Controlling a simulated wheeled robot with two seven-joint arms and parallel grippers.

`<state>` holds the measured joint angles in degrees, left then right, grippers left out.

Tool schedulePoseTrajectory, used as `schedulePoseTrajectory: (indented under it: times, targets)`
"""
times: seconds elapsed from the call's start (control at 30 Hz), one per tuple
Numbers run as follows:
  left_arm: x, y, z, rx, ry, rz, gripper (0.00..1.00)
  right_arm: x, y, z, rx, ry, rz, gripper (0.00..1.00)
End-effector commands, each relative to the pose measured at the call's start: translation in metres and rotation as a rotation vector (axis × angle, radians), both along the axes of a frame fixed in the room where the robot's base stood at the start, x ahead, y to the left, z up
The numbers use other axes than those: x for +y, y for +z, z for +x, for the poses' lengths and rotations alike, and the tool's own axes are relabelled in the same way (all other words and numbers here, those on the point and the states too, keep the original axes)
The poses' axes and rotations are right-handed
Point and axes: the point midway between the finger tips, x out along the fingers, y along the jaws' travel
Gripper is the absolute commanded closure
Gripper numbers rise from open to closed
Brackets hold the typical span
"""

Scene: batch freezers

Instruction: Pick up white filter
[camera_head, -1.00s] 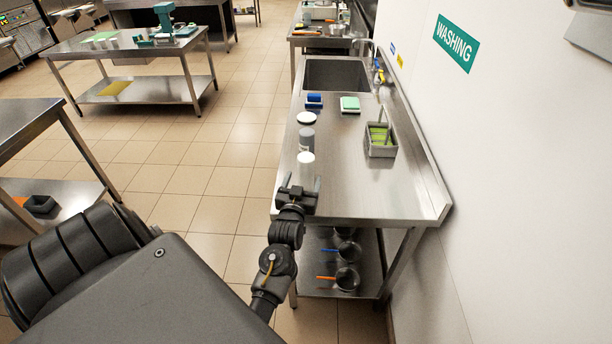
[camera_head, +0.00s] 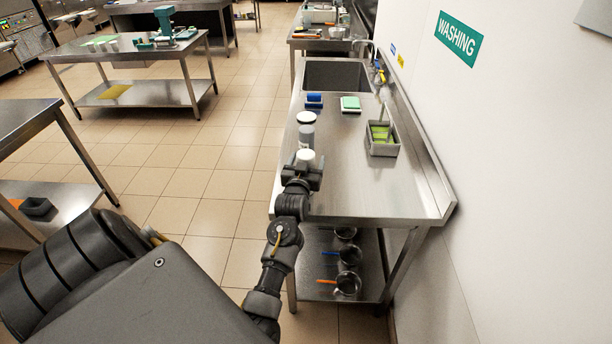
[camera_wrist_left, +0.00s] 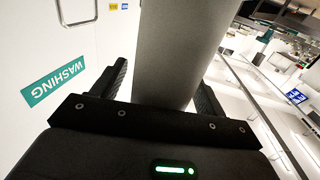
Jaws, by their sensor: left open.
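The nearest of a short row of round items on the steel counter is a white-topped piece (camera_head: 305,155), apparently the white filter. My left gripper (camera_head: 303,170) is at it, by the counter's left edge. In the left wrist view a plain grey-white cylinder (camera_wrist_left: 180,50) stands between the two spread fingers of my left gripper (camera_wrist_left: 165,85). The fingers are open on either side of it; contact cannot be told. Its lower part is hidden by the gripper. My right gripper is not in view.
Just behind it stand a grey-white cylinder (camera_head: 306,135) and a dark-rimmed white round piece (camera_head: 306,117). A grey bin (camera_head: 382,147) stands right. The counter's near right is clear.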

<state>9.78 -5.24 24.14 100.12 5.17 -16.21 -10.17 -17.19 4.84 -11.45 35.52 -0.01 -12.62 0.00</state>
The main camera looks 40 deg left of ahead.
Motion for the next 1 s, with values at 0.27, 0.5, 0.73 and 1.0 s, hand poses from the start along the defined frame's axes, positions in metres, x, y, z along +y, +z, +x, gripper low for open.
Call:
schedulePoseTrajectory:
  times: [0.27, 0.5, 0.73, 1.0]
  targets:
    - [0.000, 0.000, 0.000, 0.000, 0.000, 0.000, 0.57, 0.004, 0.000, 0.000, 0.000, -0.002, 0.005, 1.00]
    - [0.000, 0.001, 0.000, -0.002, 0.000, 0.001, 0.84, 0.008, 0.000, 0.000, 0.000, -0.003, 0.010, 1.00]
    - [0.000, 0.002, 0.000, -0.003, 0.000, 0.001, 0.84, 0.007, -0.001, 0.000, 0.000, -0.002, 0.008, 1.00]
    - [0.000, 0.028, 0.000, -0.009, 0.001, 0.005, 0.84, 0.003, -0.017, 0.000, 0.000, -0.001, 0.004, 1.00]
